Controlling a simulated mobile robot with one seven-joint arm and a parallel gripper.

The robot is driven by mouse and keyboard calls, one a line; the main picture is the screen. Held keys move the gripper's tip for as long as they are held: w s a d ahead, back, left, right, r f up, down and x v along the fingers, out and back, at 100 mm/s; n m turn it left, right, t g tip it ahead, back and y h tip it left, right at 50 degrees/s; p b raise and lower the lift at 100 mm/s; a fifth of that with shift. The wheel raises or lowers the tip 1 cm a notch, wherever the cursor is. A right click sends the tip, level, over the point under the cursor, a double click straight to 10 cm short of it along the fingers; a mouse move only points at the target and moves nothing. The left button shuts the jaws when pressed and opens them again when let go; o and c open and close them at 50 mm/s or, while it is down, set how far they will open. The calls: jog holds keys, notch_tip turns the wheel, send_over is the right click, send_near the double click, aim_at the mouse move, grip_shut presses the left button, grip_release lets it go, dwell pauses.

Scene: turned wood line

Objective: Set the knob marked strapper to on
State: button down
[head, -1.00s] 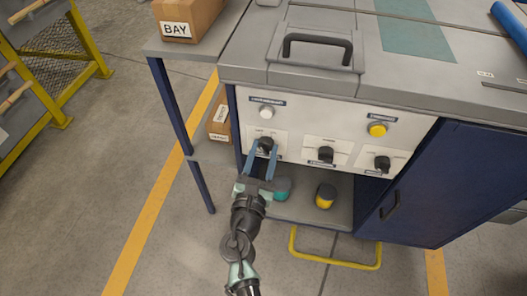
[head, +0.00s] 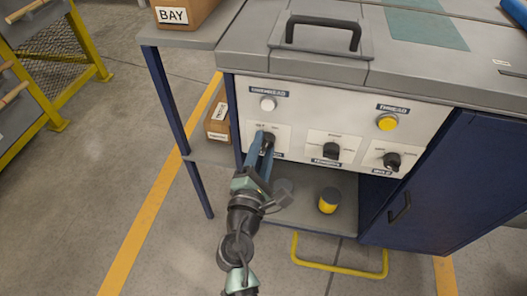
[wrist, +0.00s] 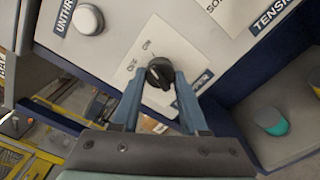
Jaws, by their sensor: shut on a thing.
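The strapper knob (wrist: 160,73) is a dark round knob on a white plate at the left of the lower row on the machine's front panel (head: 345,105). In the wrist view, OFF and ON are printed beside it, and the end of its label shows behind a finger. My gripper (head: 264,140) is shut on this knob, with one blue finger on each side; it also shows in the wrist view (wrist: 160,82). The fingers look rolled and nearly edge-on in the head view. The knob's exact pointer direction is hard to tell.
Two other dark knobs (head: 331,151) (head: 392,161) sit to the right. A white button (head: 268,104) and a yellow button (head: 387,122) are above. A yellow-and-dark cup (head: 328,200) stands on the shelf below. A yellow floor rail (head: 340,270) is in front.

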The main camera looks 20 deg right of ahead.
jog(key=shift+m+b, duration=0.45)
jog(key=shift+m, duration=0.55)
jog(key=shift+c, duration=2.1)
grip_release()
jog(key=p+v, duration=0.1)
jog(key=v, duration=1.2)
jog(key=shift+p, duration=0.3)
